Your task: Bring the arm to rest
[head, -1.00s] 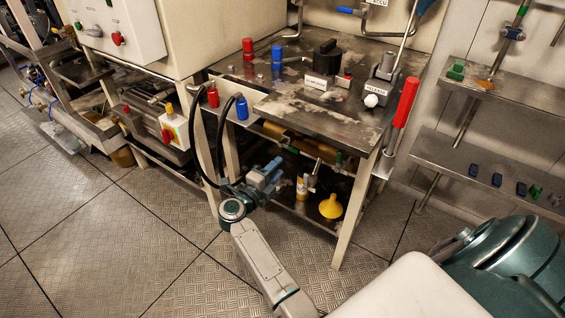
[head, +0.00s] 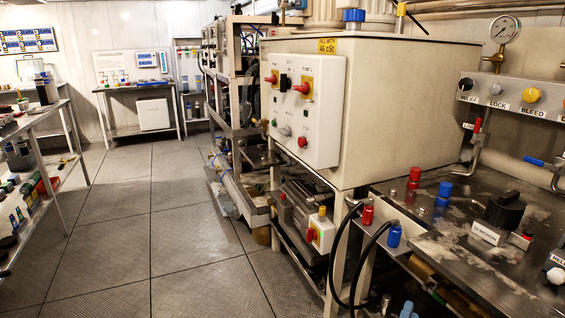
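Only a small blue-grey tip of my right gripper (head: 407,311) shows, at the bottom edge of the head view. It is below the front edge of the steel bench (head: 480,275), near the black hoses. The rest of the gripper and its arm are cut off by the frame, so I cannot tell whether its fingers are open or shut. My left gripper and arm are not in view.
A large cream cabinet (head: 405,105) with a white switch panel (head: 325,105) stands beside the bench. Black hoses (head: 360,265) hang from red and blue couplings. Shelving (head: 45,150) lines the left. The tiled floor (head: 150,215) between is clear.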

